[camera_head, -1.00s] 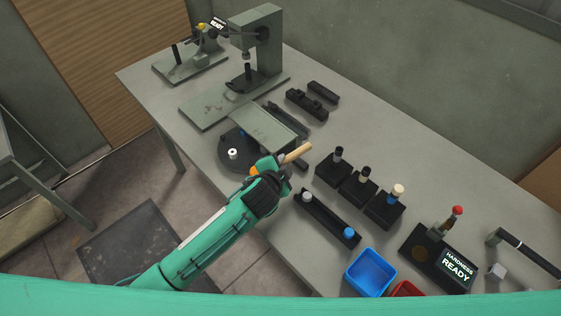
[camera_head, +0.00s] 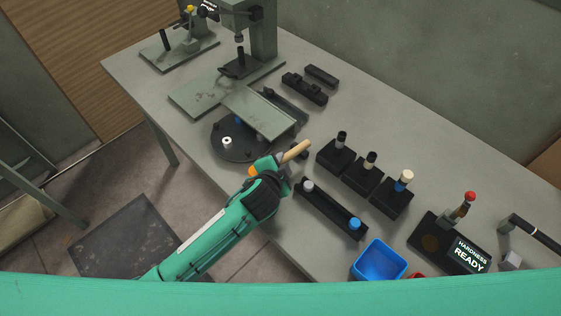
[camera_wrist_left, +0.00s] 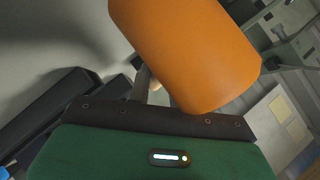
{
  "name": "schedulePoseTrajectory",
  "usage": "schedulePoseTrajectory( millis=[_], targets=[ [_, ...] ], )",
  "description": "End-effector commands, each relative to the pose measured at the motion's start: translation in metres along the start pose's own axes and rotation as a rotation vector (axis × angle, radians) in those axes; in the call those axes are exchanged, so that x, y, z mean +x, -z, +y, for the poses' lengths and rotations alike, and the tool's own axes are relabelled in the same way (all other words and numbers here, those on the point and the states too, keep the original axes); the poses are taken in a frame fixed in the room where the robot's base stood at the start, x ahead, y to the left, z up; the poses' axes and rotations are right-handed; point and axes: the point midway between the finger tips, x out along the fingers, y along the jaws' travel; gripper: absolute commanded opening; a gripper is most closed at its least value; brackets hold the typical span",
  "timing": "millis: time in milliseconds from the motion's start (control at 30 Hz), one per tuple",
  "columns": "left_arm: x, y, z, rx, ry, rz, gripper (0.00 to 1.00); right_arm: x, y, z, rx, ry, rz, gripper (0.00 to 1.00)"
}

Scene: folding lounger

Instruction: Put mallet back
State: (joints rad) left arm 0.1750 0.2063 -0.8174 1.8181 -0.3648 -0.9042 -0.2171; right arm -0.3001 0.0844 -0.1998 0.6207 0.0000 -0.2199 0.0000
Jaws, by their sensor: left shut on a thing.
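My left gripper (camera_head: 277,168) is shut on the mallet and holds it over the table's front edge, between the round dark plate and the long black tray. The mallet's tan handle (camera_head: 296,150) sticks out past the fingers to the upper right. Its orange head (camera_head: 253,171) shows on the other side of the fingers. In the left wrist view the orange head (camera_wrist_left: 190,50) is large and close, hiding most of the fingers. My right gripper is not in view.
Near the gripper are a round dark plate (camera_head: 226,153), a long black tray (camera_head: 322,207) and several black blocks with upright tools (camera_head: 335,157). A black two-humped rack (camera_head: 304,88) stands behind. A blue bin (camera_head: 379,261) and a hardness tester (camera_head: 440,243) are right.

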Motion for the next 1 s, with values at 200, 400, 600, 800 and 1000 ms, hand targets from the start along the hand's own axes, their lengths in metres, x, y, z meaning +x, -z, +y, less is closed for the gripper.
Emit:
schedulePoseTrajectory(
  millis=[200, 400, 600, 800, 1000],
  targets=[
    [0.002, -0.001, 0.002, 0.0, 0.001, 0.001, 0.0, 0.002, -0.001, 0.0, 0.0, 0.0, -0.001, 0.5],
    [0.004, -0.004, 0.005, 0.0, 0.001, 0.001, 0.0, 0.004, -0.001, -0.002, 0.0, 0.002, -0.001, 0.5],
    [0.006, -0.006, 0.008, 0.0, 0.001, 0.0, 0.0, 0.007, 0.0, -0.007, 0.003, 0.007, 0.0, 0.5],
    [0.008, -0.008, 0.011, 0.0, 0.001, 0.0, 0.0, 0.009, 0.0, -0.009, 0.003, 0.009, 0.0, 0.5],
    [0.01, -0.01, 0.013, 0.0, 0.001, 0.0, 0.0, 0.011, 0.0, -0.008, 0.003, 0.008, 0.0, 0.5]
  ],
)
